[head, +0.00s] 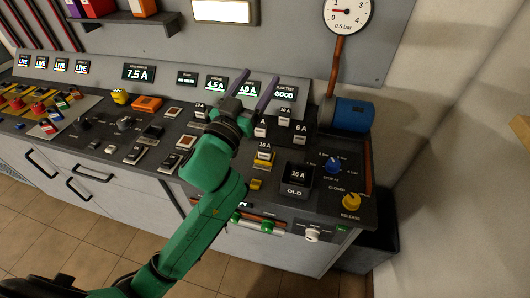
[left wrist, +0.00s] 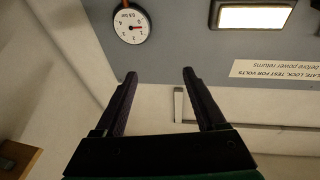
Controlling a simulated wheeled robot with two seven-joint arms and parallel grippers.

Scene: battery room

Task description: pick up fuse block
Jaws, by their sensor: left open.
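Several small labelled blocks that look like fuse blocks stand on the dark console; I cannot tell which one the task names. One marked 6 A (head: 300,132) and one above it (head: 285,116) stand right of my left gripper. One marked 4 A (head: 260,129) is close beside the gripper, and a yellow-based one (head: 264,156) stands nearer me. My left gripper (head: 261,76) is open and empty over the back of the console. In the left wrist view its two fingers (left wrist: 160,74) are apart with only wall behind them. My right gripper is not in view.
A gauge (head: 346,14) on a pipe and a blue cylinder (head: 351,115) stand at the back right. A dark OLD bin marked 16 A (head: 296,176), a blue knob (head: 333,165) and a yellow knob (head: 351,202) are at the front right. A shelf (head: 130,18) hangs behind.

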